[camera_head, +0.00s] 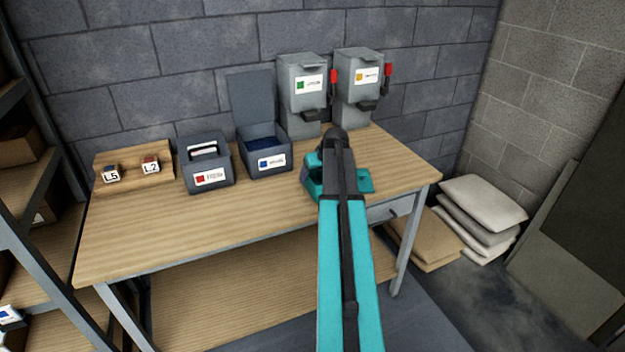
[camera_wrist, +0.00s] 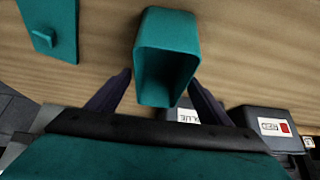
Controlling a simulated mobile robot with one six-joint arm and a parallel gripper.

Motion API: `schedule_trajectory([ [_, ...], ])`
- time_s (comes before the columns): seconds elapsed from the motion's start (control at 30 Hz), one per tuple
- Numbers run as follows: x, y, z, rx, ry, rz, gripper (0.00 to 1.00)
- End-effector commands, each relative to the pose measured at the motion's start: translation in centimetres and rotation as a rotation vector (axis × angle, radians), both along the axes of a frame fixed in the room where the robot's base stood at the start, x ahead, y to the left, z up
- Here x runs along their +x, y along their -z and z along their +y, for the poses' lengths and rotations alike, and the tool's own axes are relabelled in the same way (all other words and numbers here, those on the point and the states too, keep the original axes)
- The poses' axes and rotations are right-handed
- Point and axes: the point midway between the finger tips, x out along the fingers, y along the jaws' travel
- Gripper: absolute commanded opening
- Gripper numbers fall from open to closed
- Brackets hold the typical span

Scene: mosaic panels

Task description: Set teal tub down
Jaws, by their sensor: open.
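The teal tub (camera_wrist: 167,50) is in the middle of the wrist view, its open mouth towards the camera and its inside looking empty. It appears to stand on the wooden tabletop. My gripper (camera_wrist: 160,82) is open, with one dark finger on each side of the tub's near end; whether either touches it I cannot tell. A flat teal lid with a small handle (camera_wrist: 50,28) lies on the table beside the tub; it also shows right of my arm in the head view (camera_head: 360,180). In the head view, my arm and gripper partly hide the tub.
Left of my gripper on the workbench (camera_head: 150,235) are an open blue-label bin (camera_head: 267,162), a closed red-label bin (camera_head: 208,170) and a wooden rack (camera_head: 125,155) with labelled blocks. Two grey dispensers (camera_head: 303,75) with red levers stand behind. The bench's right front has bare wood.

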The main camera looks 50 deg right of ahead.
Motion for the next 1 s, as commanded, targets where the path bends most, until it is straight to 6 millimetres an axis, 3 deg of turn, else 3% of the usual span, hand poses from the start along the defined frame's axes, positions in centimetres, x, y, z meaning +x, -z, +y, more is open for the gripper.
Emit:
schedule_trajectory([
  [0.6, -3.6, -6.0, 1.4, -0.001, 0.001, -0.001, 0.73],
  [1.0, -4.4, -7.3, 1.7, 0.001, 0.001, 0.0, 0.73],
])
